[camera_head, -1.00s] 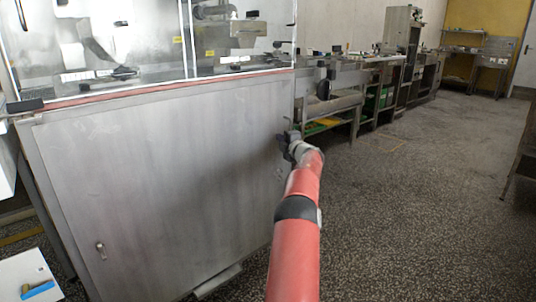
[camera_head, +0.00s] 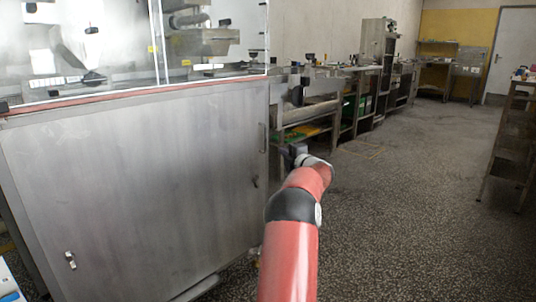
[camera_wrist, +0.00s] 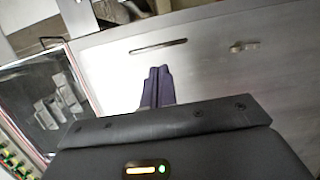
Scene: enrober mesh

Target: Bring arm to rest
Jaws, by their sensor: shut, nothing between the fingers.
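My red arm reaches forward in the head view, with my gripper (camera_head: 297,152) at its far end, right of the steel cabinet (camera_head: 140,185). The fingertips are small and partly hidden by the wrist there. In the wrist view my gripper (camera_wrist: 158,72) shows its two dark fingers side by side, touching, with nothing between them. A grey metal panel with a slot-like handle (camera_wrist: 158,47) lies beyond the fingertips.
The cabinet carries a glass-fronted enclosure (camera_head: 205,35). Steel benches (camera_head: 318,112) line the wall behind my gripper. A shelf rack (camera_head: 512,140) stands at the right. The speckled floor (camera_head: 410,210) between is clear.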

